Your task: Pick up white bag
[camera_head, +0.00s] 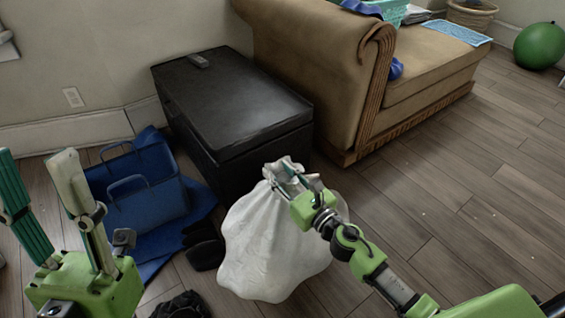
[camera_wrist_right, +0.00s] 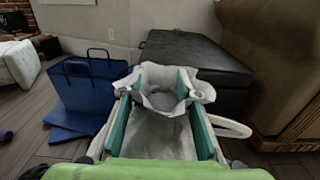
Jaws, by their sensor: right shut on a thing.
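The white bag (camera_head: 268,248) is full and upright in front of the black chest, with its gathered neck on top. My right gripper (camera_head: 284,178) is shut on this neck. In the right wrist view, its two teal-lined fingers (camera_wrist_right: 165,82) stand on either side of the bag's crumpled top (camera_wrist_right: 205,92). The bag's underside is hidden, so I cannot tell whether it touches the floor. My left gripper (camera_head: 38,165) is at the left edge of the head view, open and empty, with its fingers wide apart.
A black chest (camera_head: 225,95) with a small remote (camera_head: 198,61) on it stands behind the bag. A blue bag (camera_head: 145,195) and dark shoes (camera_head: 204,254) lie to the left. A brown sofa (camera_head: 300,60) stands behind right. The wooden floor (camera_head: 450,190) at right is clear.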

